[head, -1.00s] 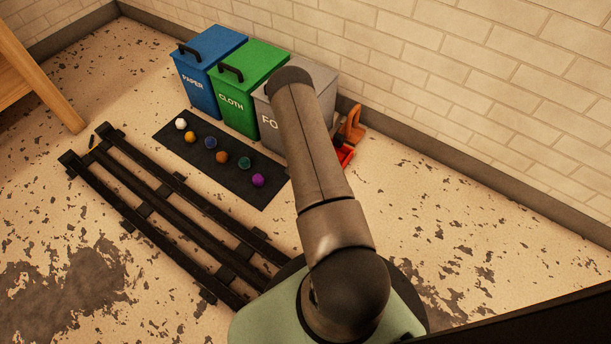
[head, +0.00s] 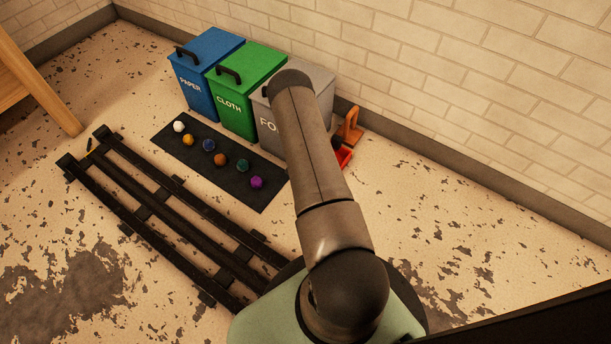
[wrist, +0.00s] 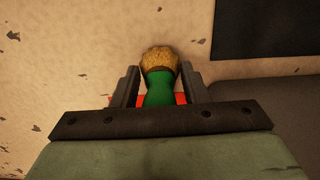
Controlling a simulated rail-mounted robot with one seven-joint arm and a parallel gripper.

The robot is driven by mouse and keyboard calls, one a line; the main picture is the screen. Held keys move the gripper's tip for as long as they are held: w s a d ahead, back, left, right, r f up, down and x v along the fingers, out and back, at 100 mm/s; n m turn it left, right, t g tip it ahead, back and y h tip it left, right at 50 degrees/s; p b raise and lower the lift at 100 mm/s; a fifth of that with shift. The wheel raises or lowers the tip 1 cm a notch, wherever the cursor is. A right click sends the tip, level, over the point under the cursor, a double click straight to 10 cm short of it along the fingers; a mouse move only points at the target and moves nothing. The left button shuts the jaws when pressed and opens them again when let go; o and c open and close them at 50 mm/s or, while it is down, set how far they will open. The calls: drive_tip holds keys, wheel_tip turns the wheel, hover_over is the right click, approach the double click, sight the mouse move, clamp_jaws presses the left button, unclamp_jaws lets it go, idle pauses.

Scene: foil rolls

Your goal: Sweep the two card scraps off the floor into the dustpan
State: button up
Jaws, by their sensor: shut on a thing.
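In the wrist view my gripper (wrist: 160,78) is shut on a hand brush with a green body (wrist: 160,92) and tan bristles (wrist: 159,60). The bristles point away from me, towards the pale floor. Red patches (wrist: 181,99) show beside the green body, between my fingers and the palm; I cannot tell what they belong to. In the head view a red thing (head: 343,157), probably the dustpan, is partly hidden behind my arm, beside the grey bin. My gripper is hidden there too. I cannot pick out the card scraps from the many dark floor flakes.
Blue PAPER (head: 204,83), green CLOTH (head: 238,103) and grey (head: 266,126) bins stand along the wall. An orange-brown stand (head: 352,128) is right of them. A dark mat (head: 222,172) holds several coloured balls. Black rails (head: 165,217) run at left. Floor at right is open.

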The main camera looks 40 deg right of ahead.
drive_tip(key=shift+d, duration=0.1)
drive_tip(key=shift+w+d, duration=0.25)
drive_tip(key=shift+d, duration=0.3)
drive_tip(key=shift+w+d, duration=0.25)
drive_tip(key=shift+d, duration=0.3)
drive_tip(key=shift+w+d+r, duration=0.1)
drive_tip(key=shift+w+d, duration=0.15)
drive_tip(key=shift+d, duration=0.3)
drive_tip(key=shift+w+d+r, duration=0.1)
drive_tip(key=shift+w+d, duration=0.1)
drive_tip(key=shift+d, duration=0.35)
drive_tip(key=shift+w+d, duration=0.25)
drive_tip(key=shift+d, duration=0.4)
drive_tip(key=shift+w+d, duration=0.25)
drive_tip(key=shift+d, duration=0.35)
drive_tip(key=shift+a+r, duration=0.1)
drive_tip(key=shift+a, duration=0.05)
drive_tip(key=shift+s+a+r+p, duration=0.1)
drive_tip(key=shift+s+a+p, duration=0.25)
drive_tip(key=shift+a+p, duration=0.3)
drive_tip(key=shift+r, duration=0.1)
